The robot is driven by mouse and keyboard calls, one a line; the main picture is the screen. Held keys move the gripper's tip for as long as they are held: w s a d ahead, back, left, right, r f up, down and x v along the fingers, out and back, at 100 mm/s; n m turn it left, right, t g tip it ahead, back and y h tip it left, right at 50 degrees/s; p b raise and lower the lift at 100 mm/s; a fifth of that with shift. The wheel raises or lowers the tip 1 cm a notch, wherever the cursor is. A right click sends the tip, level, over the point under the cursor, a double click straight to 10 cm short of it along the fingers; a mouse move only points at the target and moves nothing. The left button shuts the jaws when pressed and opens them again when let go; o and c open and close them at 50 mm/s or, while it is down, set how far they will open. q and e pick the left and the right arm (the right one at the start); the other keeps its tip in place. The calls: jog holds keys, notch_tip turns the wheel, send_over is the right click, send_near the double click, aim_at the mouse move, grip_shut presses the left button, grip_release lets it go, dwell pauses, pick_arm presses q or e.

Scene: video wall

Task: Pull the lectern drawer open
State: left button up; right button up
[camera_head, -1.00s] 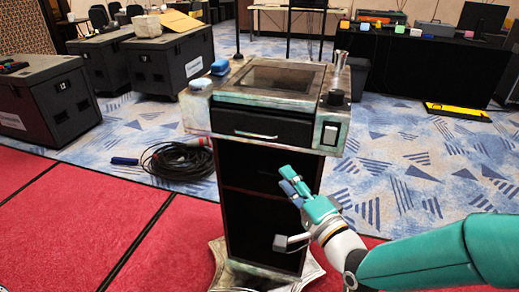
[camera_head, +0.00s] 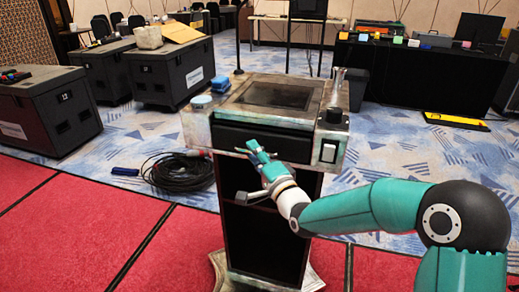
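The lectern (camera_head: 322,160) stands upright ahead of me, with a worn pale top section and a dark open cabinet below. Its black drawer (camera_head: 235,135) is under the top panel, and its front looks flush with the frame. My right gripper (camera_head: 256,150) is at the lower middle of the drawer front and covers the place of the handle. I cannot tell whether it touches the handle, or whether its fingers are open or shut. My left gripper is not in view.
A blue item (camera_head: 221,84) and a round pale-blue-topped item (camera_head: 202,102) sit on the lectern's left. A coiled black cable (camera_head: 178,172) lies on the floor at left. Black cases (camera_head: 172,72) stand behind. Red carpet in front is clear.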

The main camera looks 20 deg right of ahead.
jog(key=shift+w+a, duration=0.1)
jog(key=shift+w, duration=0.3)
jog(key=shift+c, duration=0.3)
grip_shut()
